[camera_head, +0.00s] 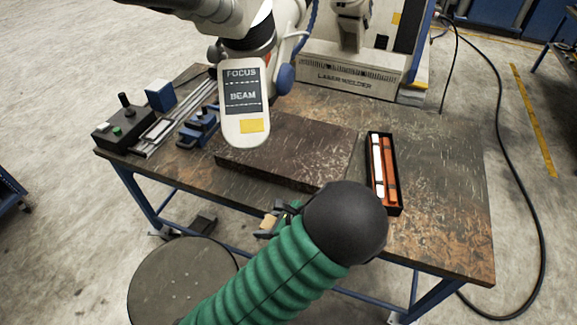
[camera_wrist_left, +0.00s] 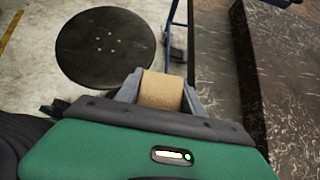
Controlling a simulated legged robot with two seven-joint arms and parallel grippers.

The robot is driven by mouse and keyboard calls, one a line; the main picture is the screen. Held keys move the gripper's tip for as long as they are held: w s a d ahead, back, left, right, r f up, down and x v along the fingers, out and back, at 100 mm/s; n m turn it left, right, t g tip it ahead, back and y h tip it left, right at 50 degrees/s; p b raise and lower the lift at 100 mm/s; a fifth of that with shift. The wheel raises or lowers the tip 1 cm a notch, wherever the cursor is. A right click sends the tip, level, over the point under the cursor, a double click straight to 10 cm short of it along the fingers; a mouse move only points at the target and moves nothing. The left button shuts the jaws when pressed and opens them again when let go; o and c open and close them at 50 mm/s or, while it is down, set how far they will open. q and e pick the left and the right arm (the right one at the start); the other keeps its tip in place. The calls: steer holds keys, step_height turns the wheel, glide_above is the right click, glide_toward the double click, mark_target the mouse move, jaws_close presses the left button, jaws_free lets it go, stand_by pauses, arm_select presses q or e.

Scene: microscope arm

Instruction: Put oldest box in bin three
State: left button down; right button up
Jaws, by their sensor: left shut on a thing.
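My left gripper (camera_head: 277,220) is in front of the near edge of the workbench (camera_head: 440,190), at the end of my green-sleeved arm. It is shut on a small tan box (camera_head: 268,223), which is partly hidden by the gripper in the head view. In the left wrist view the tan box (camera_wrist_left: 160,91) sits between the two grey fingers of the left gripper (camera_wrist_left: 158,90). I cannot read any date or label on it. No numbered bin can be made out. My right gripper is not in view.
A microscope arm with a "FOCUS BEAM" panel (camera_head: 243,100) hangs over a dark slab (camera_head: 290,150). A black tray (camera_head: 397,180) holds orange and white sticks. A laser welder (camera_head: 350,75) stands behind. A control box (camera_head: 122,130) is at left. A round stool (camera_head: 180,285) stands below.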

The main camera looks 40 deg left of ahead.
arm_select(q)
steer(key=shift+w+a+f+n, duration=0.15)
steer(key=shift+a+f+n, duration=0.25)
steer(key=shift+f, duration=0.15)
steer(key=shift+w+a+g, duration=0.15)
steer(key=shift+a+g, duration=0.05)
steer(key=shift+g, duration=0.2)
steer(key=w+a, duration=0.3)
steer(key=w+a+f, duration=0.1)
steer(key=w+a, duration=0.2)
steer(key=w, duration=0.1)
steer(key=w+a, duration=0.4)
steer(key=shift+w+f, duration=0.15)
steer(key=shift+f, duration=0.05)
steer(key=shift+w+a+f, duration=0.1)
steer(key=shift+a+f, duration=0.1)
step_height(320, 180, down, 2)
steer(key=shift+d+f, duration=0.15)
steer(key=shift+f, duration=0.1)
steer(key=shift+d+f, duration=0.15)
steer(key=shift+d, duration=0.05)
steer(key=c, duration=1.2)
jaws_free()
steer(key=shift+f, duration=0.15)
steer(key=o, duration=0.5)
steer(key=shift+a, duration=0.15)
